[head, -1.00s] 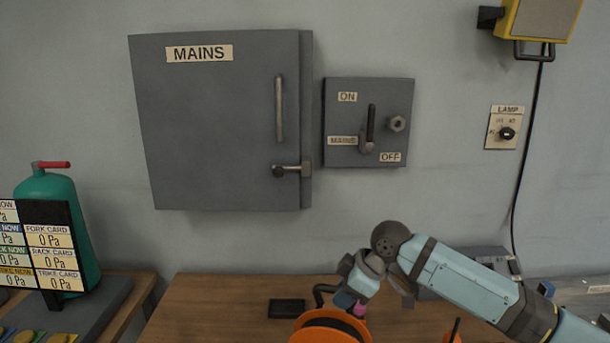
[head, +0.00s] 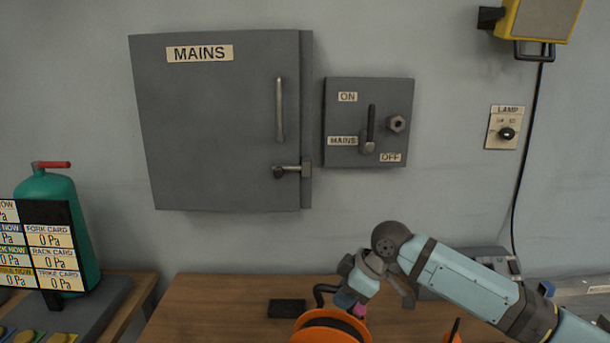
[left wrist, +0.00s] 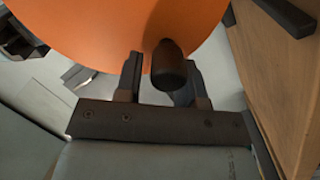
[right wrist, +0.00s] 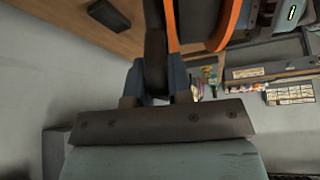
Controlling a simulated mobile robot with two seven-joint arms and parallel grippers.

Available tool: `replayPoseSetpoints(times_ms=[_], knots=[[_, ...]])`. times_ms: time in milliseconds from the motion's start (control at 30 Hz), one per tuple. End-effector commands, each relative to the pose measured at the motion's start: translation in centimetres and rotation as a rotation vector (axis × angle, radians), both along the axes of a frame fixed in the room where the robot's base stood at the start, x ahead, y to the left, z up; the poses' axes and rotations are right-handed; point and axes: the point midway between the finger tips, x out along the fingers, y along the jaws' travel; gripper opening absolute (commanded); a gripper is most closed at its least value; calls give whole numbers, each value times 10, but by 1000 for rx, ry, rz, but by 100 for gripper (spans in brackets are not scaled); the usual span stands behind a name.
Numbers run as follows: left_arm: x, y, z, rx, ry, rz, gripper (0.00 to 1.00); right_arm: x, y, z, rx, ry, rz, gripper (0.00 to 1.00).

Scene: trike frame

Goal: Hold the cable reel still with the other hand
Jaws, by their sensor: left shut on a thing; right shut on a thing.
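The cable reel (head: 330,322) is orange with a dark middle and stands at the bottom edge of the head view, partly cut off. Its orange disc (left wrist: 110,30) fills the top of the left wrist view. My left gripper (left wrist: 163,78) is shut on the dark knob (left wrist: 168,66) on that disc; it is out of the head view. My right gripper (head: 348,300) is at the reel's far upper side. In the right wrist view it is shut on a dark bar (right wrist: 155,62) beside the reel's orange rim (right wrist: 171,28). The fingertips are partly hidden.
The wooden bench (head: 215,305) carries a small black block (head: 287,308) left of the reel. A grey mains box (head: 220,120) and a lever switch (head: 368,122) are on the wall. A green cylinder (head: 75,225) and a card board (head: 45,248) stand at left.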

Motion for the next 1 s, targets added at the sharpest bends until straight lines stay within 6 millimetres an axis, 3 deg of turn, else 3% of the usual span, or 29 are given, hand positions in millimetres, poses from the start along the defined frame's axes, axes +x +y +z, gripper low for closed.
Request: replayPoseSetpoints(times_ms=[33,367,400,500,833,1000], knots=[[-2,-5,6,-11,-6,-13,23,-5,1,-13,-9,19,3,0],[-3,-5,11,-10,-2,-16,24,-5,2,-13,-9,19,4,0],[-3,-5,11,-10,-2,-16,44,-5,2,-13,-9,19,4,0],[-3,-4,10,-8,0,-14,67,-5,2,-13,-9,19,4,0],[-4,0,8,-3,2,-7,67,-5,0,-14,-11,20,3,0],[-26,6,8,-3,2,-9,67,-5,0,-14,-12,21,2,0]])
